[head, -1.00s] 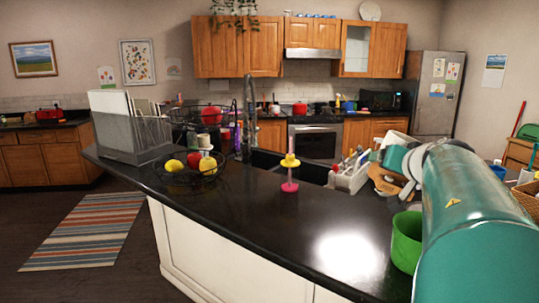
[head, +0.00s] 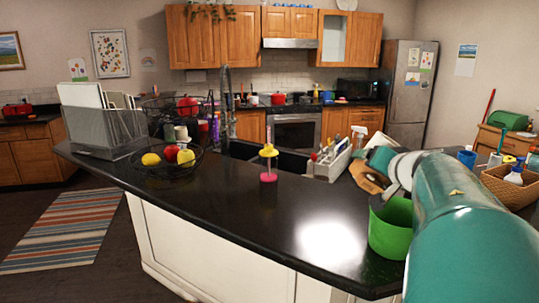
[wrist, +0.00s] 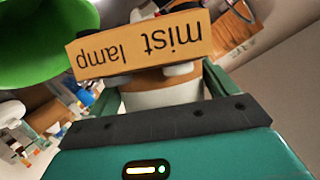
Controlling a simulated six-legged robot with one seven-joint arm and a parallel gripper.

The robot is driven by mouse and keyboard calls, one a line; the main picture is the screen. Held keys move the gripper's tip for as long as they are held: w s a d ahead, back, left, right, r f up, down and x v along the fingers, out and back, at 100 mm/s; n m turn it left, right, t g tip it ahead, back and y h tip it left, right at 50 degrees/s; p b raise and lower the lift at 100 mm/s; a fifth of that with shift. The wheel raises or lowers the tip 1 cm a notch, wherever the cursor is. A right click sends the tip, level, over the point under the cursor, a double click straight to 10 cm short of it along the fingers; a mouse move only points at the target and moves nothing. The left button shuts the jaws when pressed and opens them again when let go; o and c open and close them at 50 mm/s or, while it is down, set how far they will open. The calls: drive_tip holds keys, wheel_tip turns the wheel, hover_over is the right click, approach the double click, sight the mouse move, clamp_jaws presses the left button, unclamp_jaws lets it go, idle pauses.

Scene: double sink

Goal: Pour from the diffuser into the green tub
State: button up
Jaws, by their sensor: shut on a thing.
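The green tub (head: 390,228) stands on the dark counter, beside my teal arm, in the head view. Its green wall also shows at the upper left of the wrist view (wrist: 45,40). The diffuser (wrist: 160,94) has a white and brown body, with a tan label reading "mist lamp" upside down in the wrist view. My gripper (wrist: 158,80) is shut on it, and the tub is close to one side. My arm covers part of the tub's right side in the head view. The inside of the tub and the diffuser's opening are hidden.
A pink and yellow stand (head: 268,164), a wire fruit basket (head: 168,164) and a grey mesh file rack (head: 105,128) are on the counter. A white caddy (head: 333,163) stands near the sink (head: 265,155). The counter's front middle is clear.

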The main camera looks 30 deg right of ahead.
sight(380, 183)
drive_tip(key=shift+a+f+m, duration=0.15)
drive_tip(key=shift+f+m, duration=0.25)
drive_tip(key=shift+f, duration=0.5)
drive_tip(key=shift+w+a+f+m+t+y, duration=0.1)
drive_tip(key=shift+f+m+t+y, duration=0.45)
drive_tip(key=shift+f, duration=0.35)
drive_tip(key=shift+f+m, duration=0.5)
drive_tip(key=shift+m, duration=0.25)
drive_tip(key=m+t, duration=0.1)
drive_tip(key=m+t+y, duration=0.1)
drive_tip(key=m, duration=0.1)
drive_tip(key=shift+d+f, duration=0.2)
drive_tip(key=shift+f, duration=0.15)
drive_tip(key=shift+d+m+t, duration=0.1)
drive_tip(key=shift+m+t, duration=0.15)
drive_tip(key=shift+m, duration=0.25)
drive_tip(key=shift+s+d+r+m+t, duration=0.3)
drive_tip(key=shift+r+m, duration=0.1)
drive_tip(key=shift+m, duration=0.3)
drive_tip(key=shift+s+d+r+m+t, duration=0.15)
drive_tip(key=shift+d+r+m+t, duration=0.15)
drive_tip(key=shift+m, duration=0.4)
drive_tip(key=shift+s+d+r+m+t, duration=0.25)
drive_tip(key=shift+r+m, duration=0.2)
drive_tip(key=shift+m, duration=0.25)
drive_tip(key=shift+s+d+r+m+t+h, duration=0.35)
drive_tip(key=shift+d+r+m, duration=0.15)
drive_tip(key=shift+m, duration=0.6)
